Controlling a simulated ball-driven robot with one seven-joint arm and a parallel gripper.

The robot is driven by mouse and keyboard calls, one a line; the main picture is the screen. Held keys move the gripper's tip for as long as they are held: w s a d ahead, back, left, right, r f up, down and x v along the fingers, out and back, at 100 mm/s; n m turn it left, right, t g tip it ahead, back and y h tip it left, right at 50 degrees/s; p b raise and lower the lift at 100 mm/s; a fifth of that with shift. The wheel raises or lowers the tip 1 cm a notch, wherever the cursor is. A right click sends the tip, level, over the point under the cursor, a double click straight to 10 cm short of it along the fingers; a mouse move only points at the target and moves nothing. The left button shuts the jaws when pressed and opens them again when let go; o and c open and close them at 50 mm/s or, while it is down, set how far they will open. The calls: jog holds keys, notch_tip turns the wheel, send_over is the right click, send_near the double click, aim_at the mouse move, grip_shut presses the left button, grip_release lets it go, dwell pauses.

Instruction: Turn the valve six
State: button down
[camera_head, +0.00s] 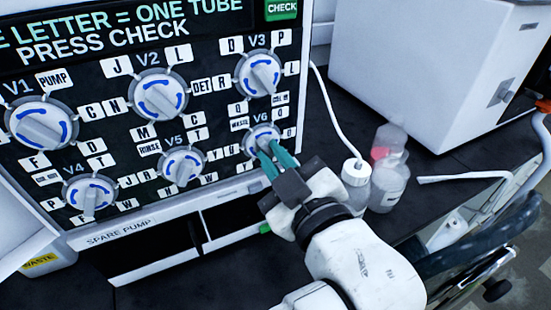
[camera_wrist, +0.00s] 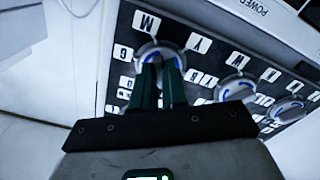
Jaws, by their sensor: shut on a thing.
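Valve V6 (camera_head: 262,136) is a round grey-white knob with blue arc marks at the lower right of the black valve panel (camera_head: 118,129). My gripper (camera_head: 276,160) has its green fingers shut on the knob of V6, coming from the lower right. In the wrist view the fingers (camera_wrist: 158,85) reach the knob (camera_wrist: 160,56), which shows its blue arcs around them. The fingers hide part of the knob's handle, so its exact pointing direction cannot be told. Letter labels ring the valve, and one reads WASTE.
Valves V3 (camera_head: 259,74) and V5 (camera_head: 182,165) are close by on the panel. A white tube (camera_head: 328,105) hangs beside the panel.

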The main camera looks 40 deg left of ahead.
jog(key=c, duration=1.2)
grip_release()
jog(key=shift+o, duration=0.2)
jog(key=shift+d, duration=0.1)
jog(key=v, duration=1)
jog(key=shift+s+d, duration=0.15)
jog(key=shift+d, duration=0.1)
jog(key=shift+f, duration=0.1)
